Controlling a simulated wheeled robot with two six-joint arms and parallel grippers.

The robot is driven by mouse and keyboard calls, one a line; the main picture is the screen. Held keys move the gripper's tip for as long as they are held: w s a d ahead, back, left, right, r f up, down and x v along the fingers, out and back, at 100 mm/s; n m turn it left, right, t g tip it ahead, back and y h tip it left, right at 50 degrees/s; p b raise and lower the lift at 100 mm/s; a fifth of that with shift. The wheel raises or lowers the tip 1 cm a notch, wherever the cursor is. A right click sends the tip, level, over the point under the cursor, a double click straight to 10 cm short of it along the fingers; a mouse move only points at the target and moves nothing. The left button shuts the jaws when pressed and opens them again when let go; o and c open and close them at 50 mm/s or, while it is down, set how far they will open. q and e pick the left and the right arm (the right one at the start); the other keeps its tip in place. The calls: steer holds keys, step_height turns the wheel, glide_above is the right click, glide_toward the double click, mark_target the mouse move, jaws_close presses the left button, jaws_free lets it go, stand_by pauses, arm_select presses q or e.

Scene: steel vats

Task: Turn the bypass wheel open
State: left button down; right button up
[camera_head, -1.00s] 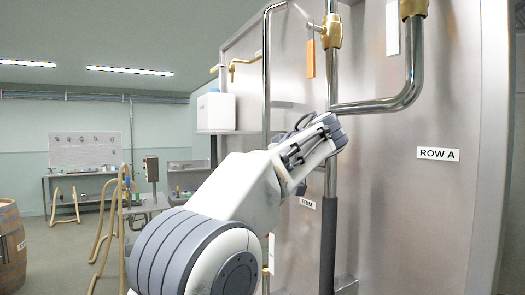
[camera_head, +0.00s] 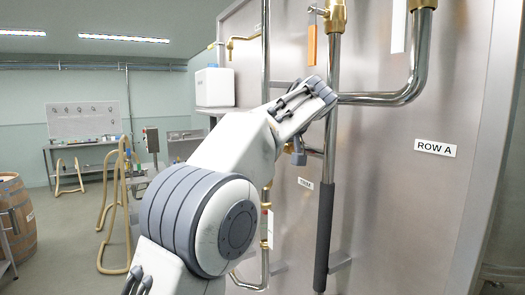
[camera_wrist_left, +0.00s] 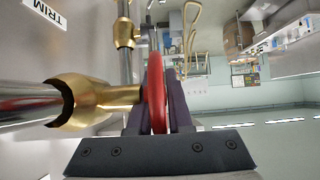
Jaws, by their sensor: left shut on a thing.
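A red handwheel (camera_wrist_left: 157,97) shows edge-on in the left wrist view, beside a brass valve body (camera_wrist_left: 95,98) on a steel pipe. My left gripper (camera_wrist_left: 160,80) is shut on its rim, with one dark finger on each side. In the head view my left arm reaches up to the pipes on the steel vat, and its wrist end hides the fingers and the wheel. A label reading TRIM (camera_wrist_left: 45,13) is near the valve; it also shows in the head view (camera_head: 305,183). I see no bypass label. My right gripper is not in view.
A vertical steel pipe (camera_head: 331,130) with a dark sleeve (camera_head: 324,235) stands beside the arm. A bent pipe (camera_head: 385,98) runs off to its right below brass fittings. The vat front (camera_head: 400,210) carries a ROW A sign (camera_head: 435,148). Free floor lies at left, near a barrel (camera_head: 18,210).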

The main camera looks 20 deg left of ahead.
arm_select(q)
steer(key=c, duration=0.8)
jaws_free()
steer(key=shift+c, duration=0.2)
steer(key=v, duration=1)
steer(key=shift+d, duration=0.2)
steer(key=shift+s+r, duration=0.1)
steer(key=shift+s, duration=0.05)
